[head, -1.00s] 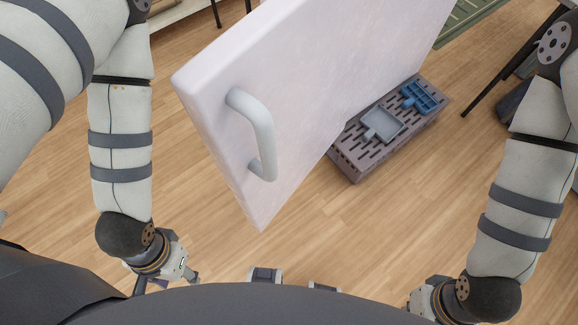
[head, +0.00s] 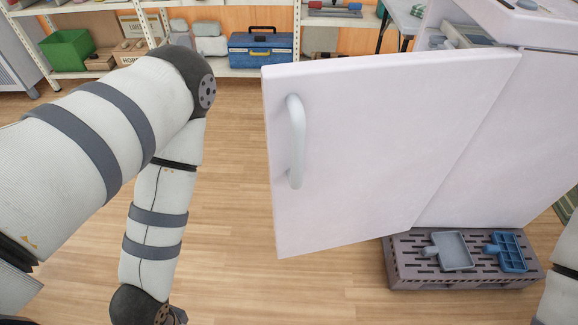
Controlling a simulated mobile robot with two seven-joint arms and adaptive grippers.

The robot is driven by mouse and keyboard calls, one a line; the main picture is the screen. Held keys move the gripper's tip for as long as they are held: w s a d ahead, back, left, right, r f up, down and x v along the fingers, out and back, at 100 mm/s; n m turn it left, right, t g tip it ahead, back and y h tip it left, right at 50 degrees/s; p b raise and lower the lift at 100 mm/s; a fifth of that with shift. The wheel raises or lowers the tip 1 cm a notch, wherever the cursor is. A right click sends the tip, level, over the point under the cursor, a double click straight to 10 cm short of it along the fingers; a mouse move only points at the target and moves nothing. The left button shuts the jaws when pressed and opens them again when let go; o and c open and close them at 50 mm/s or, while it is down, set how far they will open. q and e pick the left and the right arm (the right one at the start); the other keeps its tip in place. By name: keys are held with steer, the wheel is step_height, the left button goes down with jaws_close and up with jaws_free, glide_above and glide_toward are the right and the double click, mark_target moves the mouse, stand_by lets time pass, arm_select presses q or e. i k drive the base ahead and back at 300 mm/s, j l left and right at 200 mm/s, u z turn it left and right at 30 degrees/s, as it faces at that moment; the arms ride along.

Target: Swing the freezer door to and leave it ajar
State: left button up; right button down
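The freezer door (head: 375,150) is a pale, flat panel standing open, swung out to the left of the freezer body (head: 510,130). Its curved grey-white handle (head: 297,142) is upright near the door's left edge. My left arm is in the left of the head view, apart from the door, with floor between them. My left gripper is below the bottom edge of the view. Only a piece of my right arm shows at the right edge, and my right gripper is out of view.
A slotted brown crate (head: 400,270) under the freezer bears a grey dustpan-like tray (head: 453,250) and a blue tray (head: 508,252). Shelves at the back hold a blue toolbox (head: 262,52) and a green bin (head: 68,50). The wooden floor (head: 232,220) left of the door is clear.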

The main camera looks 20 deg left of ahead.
mark_target(359, 147)
steer(key=l+u, duration=0.4)
steer(key=l, duration=0.2)
steer(key=l+u, duration=0.4)
steer(key=l, duration=0.2)
steer(key=k+l+u, duration=0.2)
steer(key=l+u, duration=0.2)
steer(key=l, duration=0.15)
